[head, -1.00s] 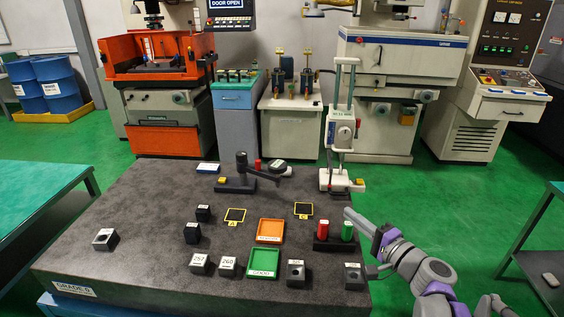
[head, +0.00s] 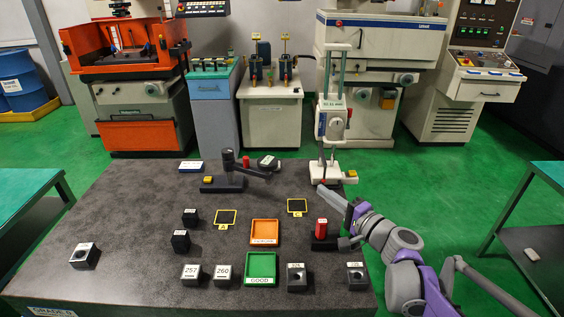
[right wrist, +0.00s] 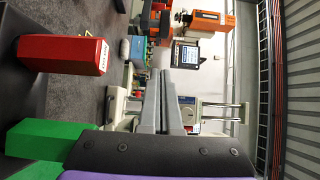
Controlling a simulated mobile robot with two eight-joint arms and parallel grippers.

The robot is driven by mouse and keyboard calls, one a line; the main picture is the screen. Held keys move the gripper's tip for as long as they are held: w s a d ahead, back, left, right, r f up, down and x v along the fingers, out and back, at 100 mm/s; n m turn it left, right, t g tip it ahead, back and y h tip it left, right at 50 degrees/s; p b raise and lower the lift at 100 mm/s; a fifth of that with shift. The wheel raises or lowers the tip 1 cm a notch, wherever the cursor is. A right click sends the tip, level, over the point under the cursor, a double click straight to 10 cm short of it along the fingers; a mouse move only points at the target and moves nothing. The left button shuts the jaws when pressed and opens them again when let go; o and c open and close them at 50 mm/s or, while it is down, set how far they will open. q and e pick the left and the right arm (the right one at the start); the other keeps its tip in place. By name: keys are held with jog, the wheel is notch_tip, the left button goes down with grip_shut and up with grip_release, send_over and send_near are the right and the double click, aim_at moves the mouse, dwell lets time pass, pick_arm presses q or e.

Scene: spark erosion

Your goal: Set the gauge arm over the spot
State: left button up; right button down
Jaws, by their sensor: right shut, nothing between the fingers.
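The black gauge arm (head: 254,172) reaches right from an upright post on a dark base (head: 222,187) at the back of the grey table. Two yellow-framed dark spots lie on the table, A (head: 226,217) and C (head: 297,206); the gauge arm's end is behind and between them. My right gripper (head: 321,190) is shut and empty, right of spot C and apart from the gauge arm. Its closed fingers also show in the right wrist view (right wrist: 168,100). My left gripper is not in view.
A red block (head: 321,228) stands beside my right arm; a green block (right wrist: 42,140) is close to the gripper. A white gauge stand (head: 331,172) stands just behind it. Orange (head: 264,233) and green (head: 261,268) trays and several dark blocks occupy the front.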

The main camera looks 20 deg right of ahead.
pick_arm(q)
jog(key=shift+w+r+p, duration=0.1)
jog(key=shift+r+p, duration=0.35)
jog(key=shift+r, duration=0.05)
pick_arm(e)
jog(key=x, duration=1.8)
jog(key=shift+w, duration=0.3)
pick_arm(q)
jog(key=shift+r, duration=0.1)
pick_arm(e)
jog(key=shift+s, duration=0.15)
